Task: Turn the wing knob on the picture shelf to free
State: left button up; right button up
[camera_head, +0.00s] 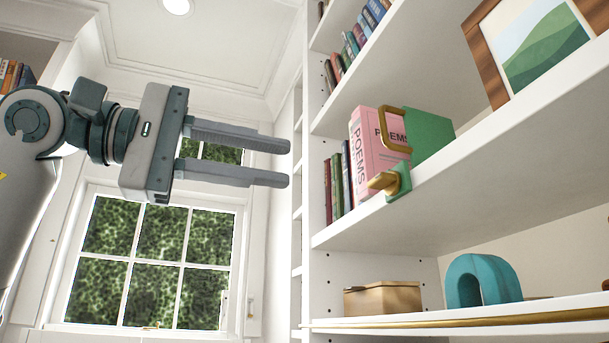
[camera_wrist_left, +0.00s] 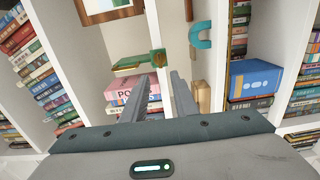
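The brass wing knob (camera_head: 383,182) sits on a small green plate at the front edge of the picture shelf (camera_head: 510,135). In the left wrist view the knob (camera_wrist_left: 158,57) shows beyond the fingertips, against its green plate. My left gripper (camera_head: 289,163) is open and empty, in the air left of the knob and apart from it. Its two fingers (camera_wrist_left: 160,80) also show spread in the left wrist view. Which way the knob's wing is set is hard to tell exactly; it points out to the left in the head view. My right gripper is not in view.
A green panel (camera_head: 432,137) with a brass handle (camera_head: 392,128) stands above the knob, beside a pink POEMS book (camera_head: 368,150). A framed picture (camera_head: 535,40) stands further right. A box (camera_head: 383,299) and a teal arch (camera_head: 484,275) stand on the shelf below.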

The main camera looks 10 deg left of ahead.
pick_arm(q)
jog(key=shift+v, duration=1.45)
